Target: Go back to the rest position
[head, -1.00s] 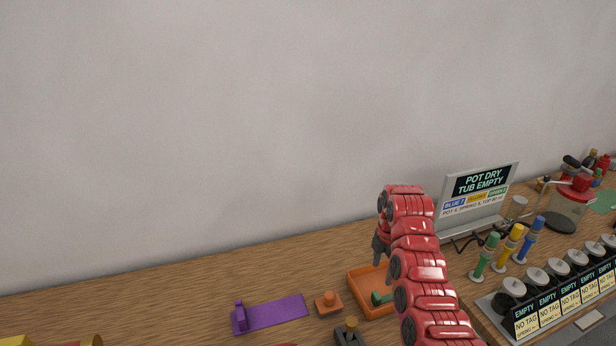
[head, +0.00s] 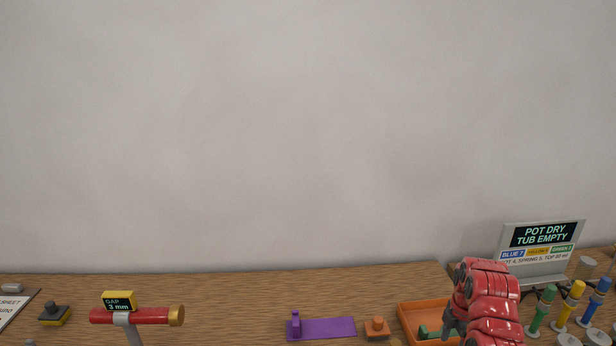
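One red arm of mine comes up from the bottom right in the head view. Its dark gripper (head: 450,321) hangs over the right part of an orange tray (head: 408,324) that holds a green piece (head: 424,331). The fingers are small and partly hidden by the arm, so I cannot tell whether they are open or shut. This looks like my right arm. My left gripper is not in view.
A sign reading "POT DRY TUB EMPTY" (head: 543,235) stands behind green, yellow and blue valves (head: 570,300) at right. A purple plate (head: 330,328) and an orange block (head: 377,326) lie mid-table. A red bar with a gap display (head: 118,301) is at left.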

